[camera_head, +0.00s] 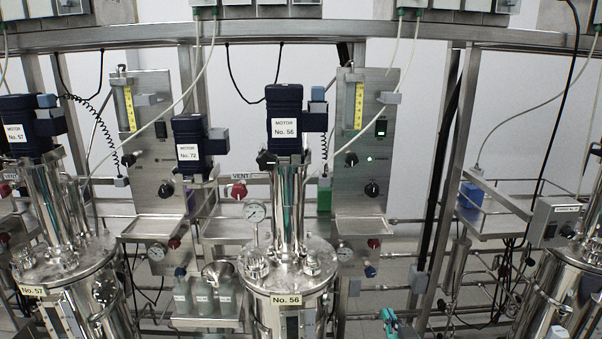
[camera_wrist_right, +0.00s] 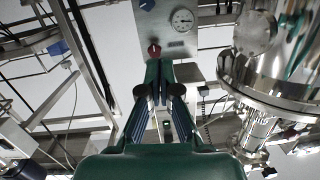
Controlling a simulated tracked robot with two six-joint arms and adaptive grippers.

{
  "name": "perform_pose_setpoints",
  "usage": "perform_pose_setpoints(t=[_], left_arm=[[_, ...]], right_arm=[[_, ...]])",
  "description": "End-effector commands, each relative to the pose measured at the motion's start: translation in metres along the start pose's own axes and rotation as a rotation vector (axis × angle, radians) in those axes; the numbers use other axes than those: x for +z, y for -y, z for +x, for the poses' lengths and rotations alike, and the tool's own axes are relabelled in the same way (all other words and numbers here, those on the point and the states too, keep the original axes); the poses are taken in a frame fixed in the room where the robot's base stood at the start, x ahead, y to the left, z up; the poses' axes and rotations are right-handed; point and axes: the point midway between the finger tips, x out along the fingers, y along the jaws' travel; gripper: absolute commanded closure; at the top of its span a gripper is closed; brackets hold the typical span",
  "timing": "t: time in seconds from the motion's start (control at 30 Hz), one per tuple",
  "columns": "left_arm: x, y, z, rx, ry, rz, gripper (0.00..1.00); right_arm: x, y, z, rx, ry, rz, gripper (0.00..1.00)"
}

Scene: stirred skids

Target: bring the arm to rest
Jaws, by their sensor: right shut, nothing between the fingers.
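My right gripper (camera_head: 389,316) shows as a small teal shape at the bottom edge of the head view, right of the steel vessel No. 56 (camera_head: 262,292). In the right wrist view the gripper (camera_wrist_right: 159,91) points away from the camera, its dark finger pads close together. It is shut with nothing between the fingers. The vessel's shiny body (camera_wrist_right: 275,75) is to the right of the gripper there, apart from it. My left gripper is not in view.
Vessel No. 57 (camera_head: 65,268) stands at left and another vessel (camera_head: 570,275) at right. A panel with a black knob (camera_head: 372,189) stands behind. A gauge (camera_wrist_right: 183,19) is beyond the gripper.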

Motion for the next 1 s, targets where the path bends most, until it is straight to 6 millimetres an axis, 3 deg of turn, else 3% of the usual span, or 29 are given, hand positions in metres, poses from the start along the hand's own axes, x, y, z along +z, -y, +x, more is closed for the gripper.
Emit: perform_pose_setpoints(t=[0.03,0.1,0.2,0.27,0.4,0.5,0.6,0.7,1.0], left_arm=[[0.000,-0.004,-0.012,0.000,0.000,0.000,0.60],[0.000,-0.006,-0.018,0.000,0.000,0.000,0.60],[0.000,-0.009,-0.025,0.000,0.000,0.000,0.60],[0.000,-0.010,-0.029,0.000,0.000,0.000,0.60],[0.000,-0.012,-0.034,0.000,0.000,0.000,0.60],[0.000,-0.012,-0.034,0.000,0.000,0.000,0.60],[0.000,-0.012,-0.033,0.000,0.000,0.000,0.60],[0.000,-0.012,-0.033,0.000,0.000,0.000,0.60],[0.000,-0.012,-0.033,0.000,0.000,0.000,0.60]], right_arm=[[0.034,0.005,-0.015,-0.008,0.118,0.024,1.00],[0.082,0.012,-0.038,-0.019,0.273,0.062,1.00],[0.145,0.025,-0.082,-0.034,0.496,0.117,1.00],[0.178,0.033,-0.114,-0.041,0.629,0.153,1.00],[0.237,0.056,-0.197,-0.057,0.932,0.232,1.00],[0.262,0.070,-0.251,-0.063,1.113,0.279,1.00],[0.273,0.079,-0.292,-0.063,1.254,0.317,1.00],[0.277,0.084,-0.318,-0.055,1.349,0.348,1.00],[0.279,0.087,-0.326,-0.042,1.390,0.373,1.00]])
